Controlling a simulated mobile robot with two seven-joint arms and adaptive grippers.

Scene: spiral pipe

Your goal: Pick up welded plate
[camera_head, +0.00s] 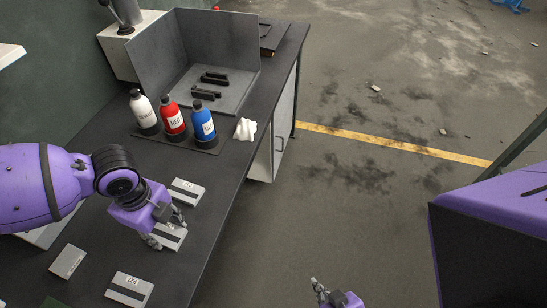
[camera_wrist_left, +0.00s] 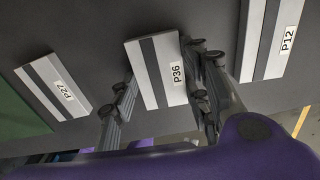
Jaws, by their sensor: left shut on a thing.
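Several grey welded plates with dark stripes and white labels lie on the black bench. My left gripper (camera_head: 166,231) reaches down over one plate (camera_head: 172,239), its fingers on either side of it. In the left wrist view this plate (camera_wrist_left: 153,72) reads P36, and my left gripper (camera_wrist_left: 163,92) is shut on it. I cannot tell whether it is clear of the bench. Plate P27 (camera_wrist_left: 38,86) and plate P12 (camera_wrist_left: 263,38) lie to either side in that view. My right gripper (camera_head: 328,291) is at the bottom edge of the head view, over the floor, partly cut off.
Another plate (camera_head: 187,191) lies just beyond the held one; two more (camera_head: 68,261) (camera_head: 130,290) lie nearer. White (camera_head: 144,113), red (camera_head: 174,119) and blue (camera_head: 203,122) bottles stand farther back beside a crumpled white cloth (camera_head: 245,129). A grey open booth (camera_head: 228,92) stands behind them.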

